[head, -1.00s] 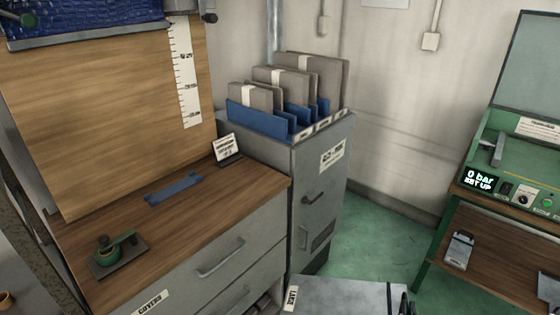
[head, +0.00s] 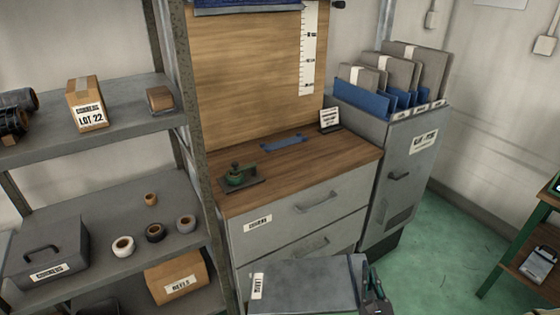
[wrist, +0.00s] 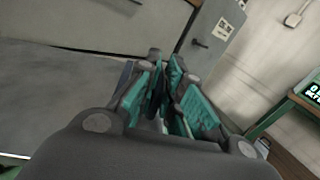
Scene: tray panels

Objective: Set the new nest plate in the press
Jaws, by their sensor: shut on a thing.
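A flat grey panel (head: 315,285) with a white label at its left end shows at the bottom of the head view. The label seems to read LARGE. My gripper (head: 374,290) is shut on the panel's right edge. In the wrist view the teal-padded fingers of my gripper (wrist: 168,98) are close together, and the panel (wrist: 55,95) seems to spread out to their left. The green press is nearly out of the head view. In the wrist view part of it shows with its display (wrist: 313,88) at the right edge.
A grey cabinet (head: 408,165) carries several grey panels (head: 415,72) in blue dividers. A wooden-topped bench (head: 335,160) with drawers holds a small green tool (head: 240,176). Shelves (head: 95,122) with boxes and tape rolls stand left. Green floor (head: 440,240) is clear at right.

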